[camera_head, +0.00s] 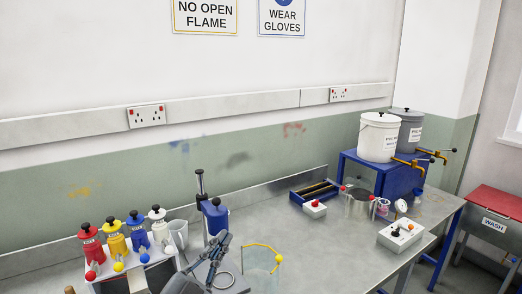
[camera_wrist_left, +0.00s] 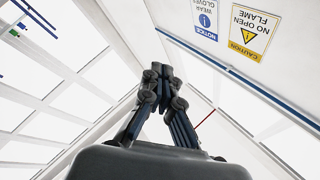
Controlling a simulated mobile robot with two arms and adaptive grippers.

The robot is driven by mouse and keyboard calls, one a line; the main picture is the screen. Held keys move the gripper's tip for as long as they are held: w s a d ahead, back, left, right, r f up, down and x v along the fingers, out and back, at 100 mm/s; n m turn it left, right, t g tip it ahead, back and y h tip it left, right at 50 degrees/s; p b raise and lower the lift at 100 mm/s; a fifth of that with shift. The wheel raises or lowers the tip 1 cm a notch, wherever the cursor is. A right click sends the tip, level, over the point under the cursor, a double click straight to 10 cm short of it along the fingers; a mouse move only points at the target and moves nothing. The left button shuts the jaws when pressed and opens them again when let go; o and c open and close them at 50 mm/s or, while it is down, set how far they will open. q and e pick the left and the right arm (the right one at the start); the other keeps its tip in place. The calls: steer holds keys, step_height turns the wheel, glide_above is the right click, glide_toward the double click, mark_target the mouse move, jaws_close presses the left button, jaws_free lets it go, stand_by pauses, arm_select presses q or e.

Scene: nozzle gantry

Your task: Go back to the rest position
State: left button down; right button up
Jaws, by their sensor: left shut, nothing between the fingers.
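My left gripper (camera_head: 222,244) is at the lower middle of the head view, raised in front of the bench. Its fingers are together with nothing between them. In the left wrist view the shut fingertips (camera_wrist_left: 163,75) point up towards the ceiling and wall, and nothing is held. A blue device (camera_head: 215,217) stands just behind the gripper in the head view. A clear beaker (camera_head: 262,262) with a yellow rim is close to its right. My right gripper is not in view.
The grey bench (camera_head: 310,245) has free room in its middle. Red, yellow, blue and white bottles (camera_head: 115,245) stand at left. A steel pot (camera_head: 359,203), a control box (camera_head: 400,235) and a blue tray (camera_head: 313,192) are at right. Two tanks (camera_head: 379,137) stand on a blue stand behind.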

arm_select(q)
steer(key=s+a+f+n+g+y, duration=0.35)
steer(key=a+f+n+y, duration=0.2)
steer(key=f, duration=0.45)
steer(key=s+a+f+n+g+y, duration=0.35)
steer(key=a+f+n+y, duration=0.2)
steer(key=f, duration=0.55)
steer(key=s+a+f+g, duration=0.1)
steer(key=s+f+g, duration=0.35)
steer(key=s, duration=0.55)
steer(key=s+a+f+g, duration=0.1)
steer(key=s+f+g, duration=0.4)
steer(key=s, duration=0.4)
steer(key=s+f+b, duration=0.2)
steer(key=s+f, duration=0.1)
steer(key=f, duration=2.8)
steer(key=s+a+f+g+b, duration=0.2)
steer(key=s+f, duration=1.4)
steer(key=f, duration=0.1)
steer(key=shift+s+a, duration=0.15)
steer(key=shift+a, duration=0.1)
